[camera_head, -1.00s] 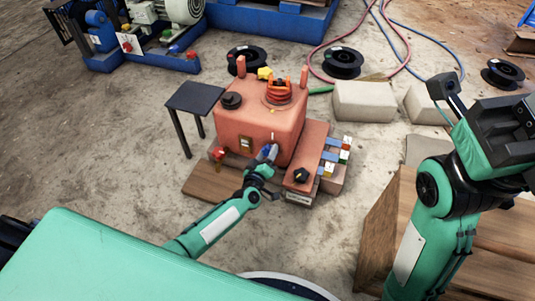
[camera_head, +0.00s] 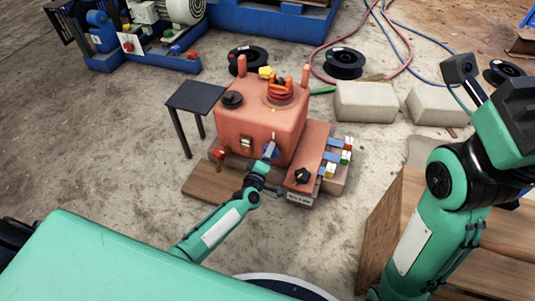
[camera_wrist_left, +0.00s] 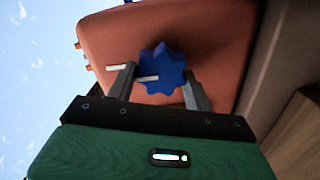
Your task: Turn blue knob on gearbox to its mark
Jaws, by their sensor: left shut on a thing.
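The blue knob (camera_wrist_left: 163,72) is star-shaped and sits on the face of the orange-red gearbox (camera_head: 262,122). It also shows, partly covered, in the head view (camera_head: 271,151). In the left wrist view, a white line on the knob points left. A white mark (camera_wrist_left: 118,67) is on the gearbox, left of the knob. The line and mark run nearly parallel, with the line slightly lower in the picture. My left gripper (camera_wrist_left: 160,88) is shut on the knob, one finger on each side. My right gripper (camera_head: 488,95) is seen at the right, its jaws unclear.
A black knob (camera_head: 302,175) and coloured blocks are to the right. A small dark table (camera_head: 195,97) stands left of the gearbox. Wooden boxes (camera_head: 385,230) stand under my right arm.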

